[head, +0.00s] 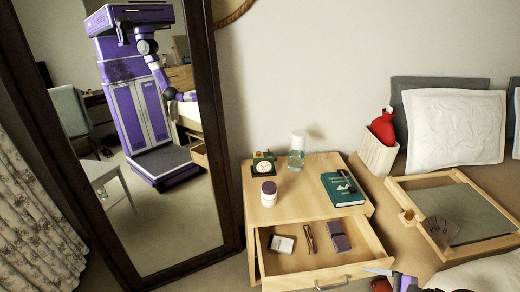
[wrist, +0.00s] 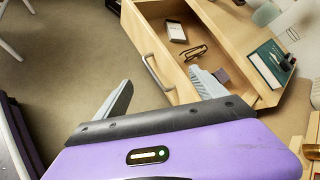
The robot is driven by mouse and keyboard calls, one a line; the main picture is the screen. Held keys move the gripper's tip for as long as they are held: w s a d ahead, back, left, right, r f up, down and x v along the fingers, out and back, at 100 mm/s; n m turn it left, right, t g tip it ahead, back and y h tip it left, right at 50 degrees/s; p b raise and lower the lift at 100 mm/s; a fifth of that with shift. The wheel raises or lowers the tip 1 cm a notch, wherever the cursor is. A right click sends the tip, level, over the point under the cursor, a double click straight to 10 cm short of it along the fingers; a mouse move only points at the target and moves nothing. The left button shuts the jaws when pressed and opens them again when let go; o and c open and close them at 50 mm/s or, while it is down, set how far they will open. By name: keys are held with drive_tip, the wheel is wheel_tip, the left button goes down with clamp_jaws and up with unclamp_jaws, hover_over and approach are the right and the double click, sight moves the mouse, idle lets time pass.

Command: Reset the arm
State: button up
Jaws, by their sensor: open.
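My gripper (head: 400,281) shows at the bottom right of the head view, partly cut off by the edge. I cannot tell whether a finger touches the drawer front. My purple arm also shows in the mirror (head: 160,235).
The drawer holds a small white box (head: 282,244), glasses (head: 309,238) and a dark item (head: 339,243). On the nightstand (head: 300,205) are a clock (head: 263,167), a jar (head: 268,194), a glass bottle (head: 297,158) and a book (head: 343,188). A framed tray (head: 420,185) lies right. Floor is clear left.

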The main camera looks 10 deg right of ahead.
drive_tip(key=s+d+f+n+t+h+b, duration=0.1)
drive_tip(key=s+d+n+t+h+b, duration=0.2)
drive_tip(key=s+n+h, duration=0.6)
drive_tip(key=s+a+r+n+t+b, duration=0.5)
drive_tip(key=s+a+r+n, duration=0.5)
drive_tip(key=s+a+r, duration=0.5)
drive_tip(key=s+a+n+g+y+b, duration=0.1)
drive_tip(key=s+a+n+y+b, duration=0.1)
drive_tip(key=s+a, duration=0.4)
wheel_tip(320, 180, up, 13)
drive_tip(key=p, duration=1.3)
drive_tip(key=shift+s+d, duration=0.35)
drive_tip(key=shift+d, duration=0.1)
drive_tip(key=shift+f, duration=0.1)
